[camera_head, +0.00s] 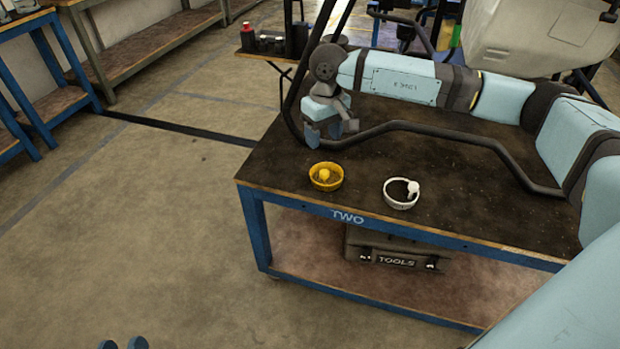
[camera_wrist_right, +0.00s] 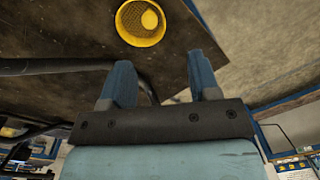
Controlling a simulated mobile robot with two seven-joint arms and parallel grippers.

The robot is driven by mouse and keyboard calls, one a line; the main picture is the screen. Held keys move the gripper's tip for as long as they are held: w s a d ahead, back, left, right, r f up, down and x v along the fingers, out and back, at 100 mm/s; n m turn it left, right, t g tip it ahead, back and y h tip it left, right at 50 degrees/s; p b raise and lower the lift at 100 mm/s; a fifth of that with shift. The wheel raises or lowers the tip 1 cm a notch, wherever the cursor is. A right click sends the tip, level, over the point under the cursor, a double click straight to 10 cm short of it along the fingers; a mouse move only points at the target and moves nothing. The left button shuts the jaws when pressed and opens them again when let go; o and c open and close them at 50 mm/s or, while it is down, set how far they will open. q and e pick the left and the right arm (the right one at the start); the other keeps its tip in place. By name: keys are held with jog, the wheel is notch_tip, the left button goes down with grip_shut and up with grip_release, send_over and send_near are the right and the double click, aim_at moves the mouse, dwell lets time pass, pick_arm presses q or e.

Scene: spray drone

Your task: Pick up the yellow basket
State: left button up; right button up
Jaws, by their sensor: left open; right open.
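The yellow basket (camera_head: 326,177) is a small round mesh basket on the near left part of the dark table (camera_head: 440,165), with a yellow round piece inside. It also shows at the top of the right wrist view (camera_wrist_right: 140,22), beyond my fingertips and apart from them. My right gripper (camera_head: 324,133) hangs above the table just behind the basket, fingers pointing down; it is open and empty, as the right wrist view (camera_wrist_right: 160,80) also shows. My left gripper (camera_head: 123,343) shows only its blue fingertips at the bottom edge of the head view, open over the floor.
A white basket (camera_head: 401,194) stands to the right of the yellow one. A black tube frame (camera_head: 440,130) runs across the table behind both baskets. A black tools case (camera_head: 395,252) sits on the lower shelf. The floor to the left is clear.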

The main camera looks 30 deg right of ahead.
jog(key=d+f, duration=0.1)
jog(key=b, duration=0.2)
send_over(324, 171)
jog(key=shift+h, duration=0.3)
jog(key=f, duration=0.6)
jog(key=shift+s+f, duration=0.15)
jog(key=shift+s, duration=0.05)
jog(key=shift+f, duration=0.45)
notch_tip(324, 171, down, 5)
jog(key=shift+w+b, duration=0.15)
jog(key=shift+b, duration=0.8)
jog(key=shift+f, duration=0.1)
pick_arm(q)
jog(key=r, duration=0.1)
jog(key=d+r+t+h, duration=0.1)
jog(key=r, duration=0.1)
jog(key=d+r+t+h, duration=0.1)
jog(key=shift+r, duration=0.4)
jog(key=shift+f, duration=0.2)
pick_arm(e)
jog(key=c, duration=1)
